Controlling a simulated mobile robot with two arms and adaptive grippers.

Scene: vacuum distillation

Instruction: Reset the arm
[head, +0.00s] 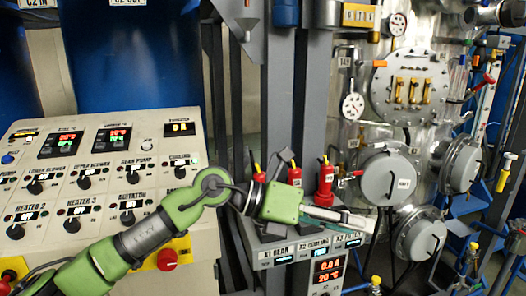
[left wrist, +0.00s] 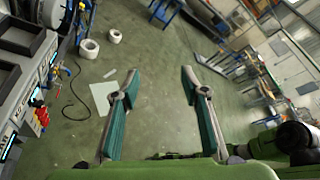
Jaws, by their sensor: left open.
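My left arm comes in from the lower left of the head view, with green and dark grey links. My left gripper (head: 345,217) reaches right, in front of the small grey instrument box and apart from the round grey flanges. In the left wrist view my left gripper (left wrist: 158,75) is open, its two teal-padded fingers spread wide. Nothing is between them but the green floor (left wrist: 155,115) far below. My right gripper is not seen in either view.
A control panel (head: 75,215) with knobs and displays stands at left. The instrument box (head: 285,250) carries several red fittings (head: 325,180). A steel vessel with round flanges (head: 388,180) fills the right. White rolls (left wrist: 89,48) and a sheet (left wrist: 103,97) lie on open floor.

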